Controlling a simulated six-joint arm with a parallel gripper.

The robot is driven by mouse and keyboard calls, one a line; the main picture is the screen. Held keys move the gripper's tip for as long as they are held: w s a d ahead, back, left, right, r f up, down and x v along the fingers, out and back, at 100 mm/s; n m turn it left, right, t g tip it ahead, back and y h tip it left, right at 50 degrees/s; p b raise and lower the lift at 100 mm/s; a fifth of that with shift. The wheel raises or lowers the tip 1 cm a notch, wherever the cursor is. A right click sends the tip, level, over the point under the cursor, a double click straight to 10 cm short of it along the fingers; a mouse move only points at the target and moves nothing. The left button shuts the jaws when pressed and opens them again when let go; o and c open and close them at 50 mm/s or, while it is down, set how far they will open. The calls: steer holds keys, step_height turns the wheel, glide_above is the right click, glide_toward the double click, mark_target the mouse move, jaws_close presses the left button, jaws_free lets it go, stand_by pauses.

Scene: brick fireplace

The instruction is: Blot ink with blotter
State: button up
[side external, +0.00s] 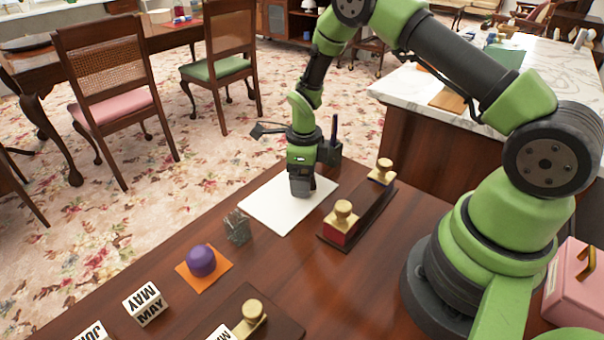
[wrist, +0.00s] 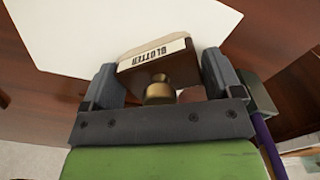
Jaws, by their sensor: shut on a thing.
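My gripper (side external: 301,188) is low over the white paper sheet (side external: 270,203) on the desk. In the wrist view my gripper (wrist: 160,76) has its two fingers on either side of the blotter (wrist: 155,62), a dark block with a white "BLOTTER" label and a brass knob. It is shut on the blotter. The paper (wrist: 90,30) lies beyond and under the blotter in the wrist view. In the side view the blotter is mostly hidden by the fingers, and I cannot tell whether it touches the paper. No ink mark is visible on the paper.
Right of the paper is a dark tray (side external: 362,219) with two brass-knobbed stamps (side external: 341,222) (side external: 382,171). A dark pen holder (side external: 330,153) stands behind my gripper. A wire cup (side external: 237,227), a purple ball (side external: 201,261) and lettered blocks (side external: 146,304) are toward the front left.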

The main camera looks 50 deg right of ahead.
mark_target(284, 201)
steer(key=shift+a, duration=3.3)
steer(key=shift+d, duration=3.9)
steer(key=shift+a+r, duration=0.1)
steer(key=shift+r, duration=4)
